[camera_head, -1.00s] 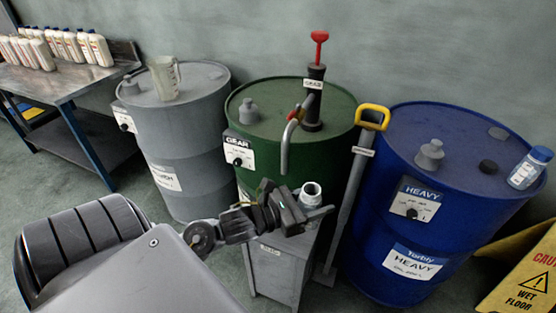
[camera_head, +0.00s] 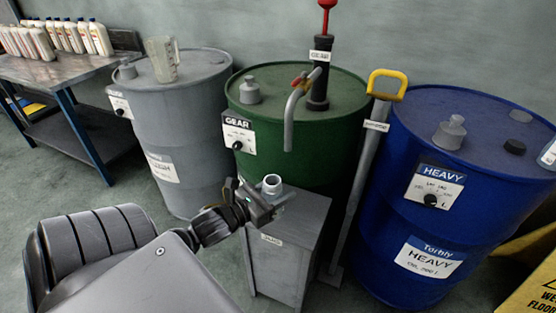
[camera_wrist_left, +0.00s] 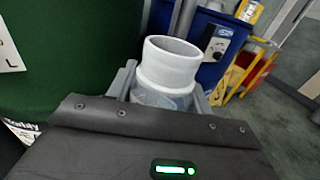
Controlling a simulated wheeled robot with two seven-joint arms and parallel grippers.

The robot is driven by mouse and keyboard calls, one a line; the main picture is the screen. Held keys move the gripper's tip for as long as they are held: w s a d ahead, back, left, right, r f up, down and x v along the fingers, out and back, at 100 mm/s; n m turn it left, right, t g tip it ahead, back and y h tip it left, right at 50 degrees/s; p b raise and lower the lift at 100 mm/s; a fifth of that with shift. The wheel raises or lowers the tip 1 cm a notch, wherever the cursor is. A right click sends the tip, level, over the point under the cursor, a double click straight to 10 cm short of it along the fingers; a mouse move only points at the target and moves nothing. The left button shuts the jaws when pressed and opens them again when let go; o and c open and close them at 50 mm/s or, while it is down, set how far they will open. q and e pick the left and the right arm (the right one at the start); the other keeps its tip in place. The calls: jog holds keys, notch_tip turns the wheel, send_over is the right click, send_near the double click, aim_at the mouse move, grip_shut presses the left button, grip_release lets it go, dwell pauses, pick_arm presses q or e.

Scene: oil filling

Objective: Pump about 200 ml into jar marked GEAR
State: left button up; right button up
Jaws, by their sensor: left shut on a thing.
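The green drum (camera_head: 325,152) marked GEAR stands in the middle of the head view. A pump (camera_head: 319,75) with a red handle (camera_head: 326,8) rises from its top. The pump's grey spout (camera_head: 290,118) bends down over the drum's front. My left gripper (camera_head: 262,206) is shut on a jar (camera_head: 271,184), held upright with its open mouth up, in front of the drum, below and left of the spout's end. In the left wrist view the jar (camera_wrist_left: 168,65) shows a white neck and clear body between the fingers. Its label and contents are hidden. My right gripper is out of view.
A grey cabinet (camera_head: 283,265) stands below and behind the jar. A yellow-handled bar (camera_head: 368,160) stands between the green drum and the blue HEAVY drum (camera_head: 400,235). A grey drum (camera_head: 190,115) holds a clear jug (camera_head: 162,60). A bottle table (camera_head: 85,70) and yellow sign (camera_head: 530,285) flank the scene.

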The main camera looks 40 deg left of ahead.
pick_arm(q)
jog(key=w+a, duration=0.3)
jog(key=w, duration=0.6)
jog(key=shift+w, duration=0.15)
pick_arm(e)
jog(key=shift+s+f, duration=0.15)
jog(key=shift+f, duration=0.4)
pick_arm(q)
jog(key=shift+a, duration=0.1)
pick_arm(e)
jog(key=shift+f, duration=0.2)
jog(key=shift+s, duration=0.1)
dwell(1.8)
